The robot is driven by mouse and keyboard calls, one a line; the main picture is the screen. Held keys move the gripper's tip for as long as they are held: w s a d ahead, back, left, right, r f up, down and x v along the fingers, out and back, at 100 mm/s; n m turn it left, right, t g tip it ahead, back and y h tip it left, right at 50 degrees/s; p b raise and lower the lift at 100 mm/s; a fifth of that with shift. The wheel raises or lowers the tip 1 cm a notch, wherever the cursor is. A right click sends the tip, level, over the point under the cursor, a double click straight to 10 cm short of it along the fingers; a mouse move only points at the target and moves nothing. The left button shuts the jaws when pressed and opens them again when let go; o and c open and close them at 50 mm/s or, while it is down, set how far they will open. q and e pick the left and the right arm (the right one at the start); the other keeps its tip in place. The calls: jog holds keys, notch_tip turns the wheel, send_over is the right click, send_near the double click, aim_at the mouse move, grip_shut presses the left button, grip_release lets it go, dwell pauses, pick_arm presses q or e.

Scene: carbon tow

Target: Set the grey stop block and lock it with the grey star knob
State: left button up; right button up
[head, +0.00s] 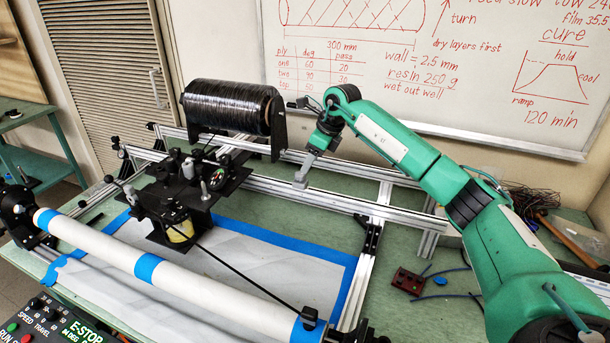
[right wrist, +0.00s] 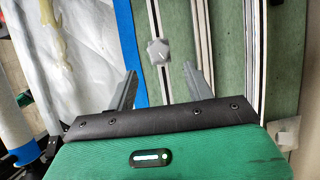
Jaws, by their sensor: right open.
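A grey star knob (right wrist: 158,52) shows in the right wrist view, on or over the metal rail beside the blue tape. Whether the grey stop block lies under it, I cannot tell. My right gripper (right wrist: 160,71) is open, with its two grey fingers apart and nothing between them. The knob lies beyond the fingertips, roughly centred between them. In the head view my right gripper (head: 303,172) points down at the rails right of the winding carriage. The knob is not clear there. My left gripper is not in view.
A black carriage (head: 185,195) and a black tow spool (head: 228,108) stand left of my right gripper. A white tube (head: 110,247) crosses the front left. A dark red block (head: 408,281) and several tools lie on the green table at right. A pale block (right wrist: 285,133) shows at lower right of the wrist view.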

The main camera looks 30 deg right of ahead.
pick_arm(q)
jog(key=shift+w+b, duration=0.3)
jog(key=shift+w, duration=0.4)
pick_arm(e)
jog(key=v, duration=0.6)
jog(key=shift+r, duration=0.2)
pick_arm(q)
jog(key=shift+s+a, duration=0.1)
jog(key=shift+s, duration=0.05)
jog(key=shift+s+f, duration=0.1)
pick_arm(e)
jog(key=shift+s+f, duration=0.1)
